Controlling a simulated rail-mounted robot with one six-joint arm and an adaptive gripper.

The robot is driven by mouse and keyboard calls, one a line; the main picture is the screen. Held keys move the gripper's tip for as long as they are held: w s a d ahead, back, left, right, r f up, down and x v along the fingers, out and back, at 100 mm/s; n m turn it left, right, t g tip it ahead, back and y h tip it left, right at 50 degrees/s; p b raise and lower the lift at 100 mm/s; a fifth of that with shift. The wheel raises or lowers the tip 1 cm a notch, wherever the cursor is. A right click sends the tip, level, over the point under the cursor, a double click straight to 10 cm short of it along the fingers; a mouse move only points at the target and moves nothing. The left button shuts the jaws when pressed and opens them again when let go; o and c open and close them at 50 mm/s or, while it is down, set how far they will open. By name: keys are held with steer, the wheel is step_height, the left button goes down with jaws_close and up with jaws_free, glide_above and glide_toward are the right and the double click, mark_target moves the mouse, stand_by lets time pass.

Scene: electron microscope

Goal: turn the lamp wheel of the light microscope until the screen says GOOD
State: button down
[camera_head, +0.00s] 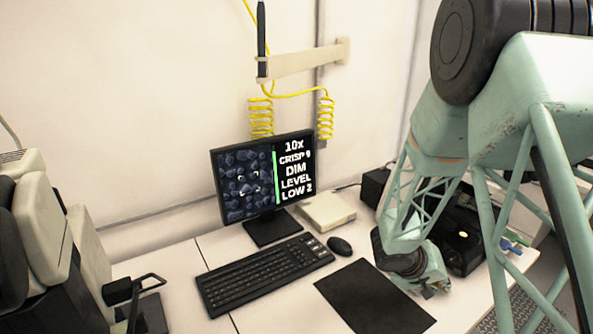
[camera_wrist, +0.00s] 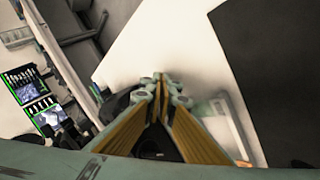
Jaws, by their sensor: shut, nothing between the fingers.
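The monitor screen (camera_head: 262,180) in the head view reads "10x", "CRISP" with a small unclear digit, "DIM", "LEVEL" and "LOW 2", next to a dark blue picture with a green bar. My gripper (camera_head: 432,291) is low over the right part of the desk, beside the black mat. In the wrist view my gripper (camera_wrist: 162,80) has its fingers together with nothing between them. A black device (camera_head: 462,240) stands behind my arm and is partly hidden; I cannot tell if it is the light microscope. I cannot make out the lamp wheel in either view.
A keyboard (camera_head: 262,273), a mouse (camera_head: 340,246) and a black mat (camera_head: 374,298) lie on the white desk. A beige box (camera_head: 326,211) sits beside the monitor. Beige and black equipment (camera_head: 40,225) stands at the left. Coiled yellow hoses (camera_head: 262,118) hang on the wall.

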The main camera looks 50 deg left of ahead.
steer(key=c, duration=2.8)
jaws_free()
steer(key=shift+r, duration=0.2)
